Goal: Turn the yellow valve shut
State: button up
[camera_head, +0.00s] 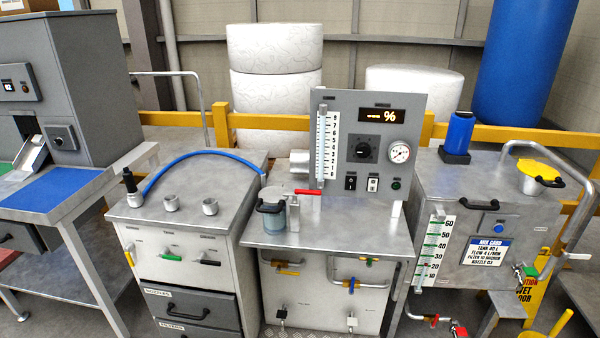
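A small yellow lever handle (129,256) hangs on the front of the left grey cabinet (225,230), close to its left edge, and points roughly down. I cannot tell from the picture how far any valve is open. My gripper is not in view.
The middle bench holds a grey panel (345,110) with gauge and dial, a red lever (308,192) and a lidded pot (272,208). A blue hose (185,156) arches over the left cabinet. A tank with a yellow cap (538,170) stands right. Yellow rails run behind.

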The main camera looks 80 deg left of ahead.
aim_at(290, 273)
jog(key=u, duration=0.8)
jog(key=k, duration=1.05)
jog(key=u, duration=1.8)
jog(key=i, duration=1.55)
jog(key=z, duration=0.5)
